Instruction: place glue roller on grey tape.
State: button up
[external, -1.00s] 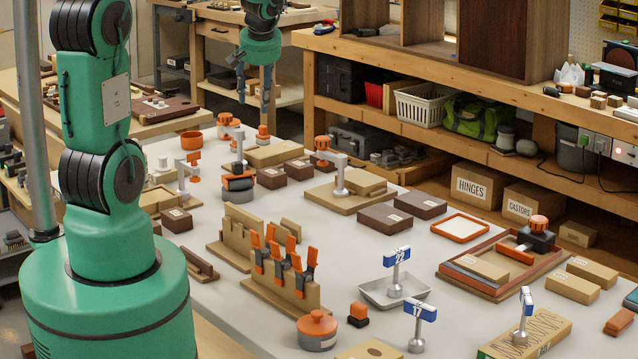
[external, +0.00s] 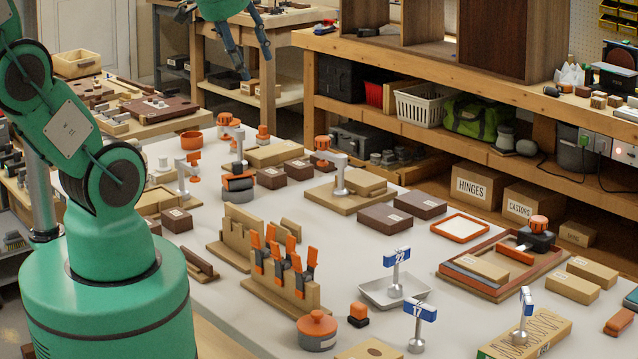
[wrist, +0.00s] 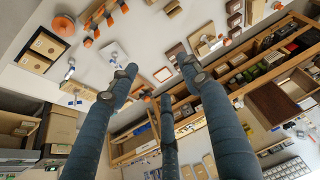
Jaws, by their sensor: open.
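My gripper (external: 256,70) is open and empty, high above the far end of the bench; its spread fingers (wrist: 154,78) fill the lower wrist view. I cannot surely pick out the glue roller or grey tape. A round grey-and-orange stack (external: 238,188), possibly tape, sits mid-bench at the left, well below my gripper. A black tool with an orange knob and orange bar (external: 535,236) lies at the right in a wooden frame. A grey pot with an orange lid (external: 317,330) stands at the front; an orange-topped round thing shows in the wrist view (wrist: 63,25).
A wooden rack with orange clamps (external: 285,270) stands upright near the front. Blue-topped stands (external: 397,262) rise around a grey tray (external: 378,294). Brown boxes (external: 385,216) lie mid-bench. A bare strip (external: 350,262) lies between rack and tray. A shelving bench (external: 420,75) stands behind.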

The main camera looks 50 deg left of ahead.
jog(key=s+d+m+h, duration=0.1)
jog(key=s+d, duration=0.2)
jog(key=s, duration=0.2)
jog(key=shift+s+d+f+m, duration=0.15)
jog(key=shift+s+d+m, duration=0.2)
jog(key=shift+d+m, duration=0.05)
